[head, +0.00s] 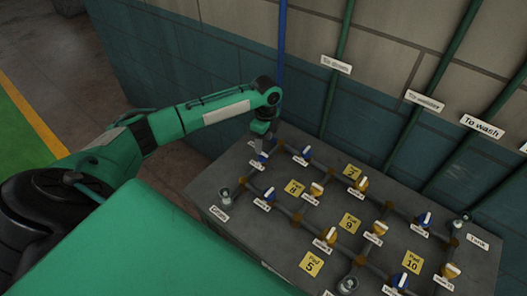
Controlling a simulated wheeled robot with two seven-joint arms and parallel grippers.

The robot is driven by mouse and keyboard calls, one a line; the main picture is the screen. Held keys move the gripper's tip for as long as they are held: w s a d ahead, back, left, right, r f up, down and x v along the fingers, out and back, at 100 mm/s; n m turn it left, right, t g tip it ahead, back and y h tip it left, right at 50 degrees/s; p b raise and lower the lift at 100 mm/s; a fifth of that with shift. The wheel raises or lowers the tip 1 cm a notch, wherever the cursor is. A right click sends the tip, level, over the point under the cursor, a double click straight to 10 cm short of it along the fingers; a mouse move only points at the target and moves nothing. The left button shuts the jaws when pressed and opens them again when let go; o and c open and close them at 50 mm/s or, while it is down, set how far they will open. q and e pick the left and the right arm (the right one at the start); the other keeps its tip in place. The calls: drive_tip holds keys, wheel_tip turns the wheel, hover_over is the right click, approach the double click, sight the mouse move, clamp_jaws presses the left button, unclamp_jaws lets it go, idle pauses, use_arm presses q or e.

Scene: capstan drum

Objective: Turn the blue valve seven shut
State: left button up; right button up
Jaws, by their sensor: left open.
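The bench carries pipes with several blue-handled and yellow-handled valves, each with a small white label too small to read, so I cannot tell which is valve seven. My left gripper (260,146) is open and points down at the back left corner of the bench. It is directly above or around a blue valve (262,158), which it partly hides; I cannot tell whether they touch. Other blue valves are just right of it (306,153), in front of it (269,194), at the right (425,219) and at the front (400,280). My right gripper is out of view.
The grey bench (236,238) also holds yellow valves (316,188), yellow number plates (350,223) and upright fittings (226,196). Vertical pipes, one blue (282,45) and several green (338,85), run up the wall behind it. Floor shows at the left.

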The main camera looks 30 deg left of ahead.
sight(265, 152)
use_arm(q)
wheel_tip(265, 152, up, 8)
drive_tip(key=b, duration=0.1)
drive_tip(key=shift+w+b, duration=0.35)
drive_tip(key=shift+b, duration=0.05)
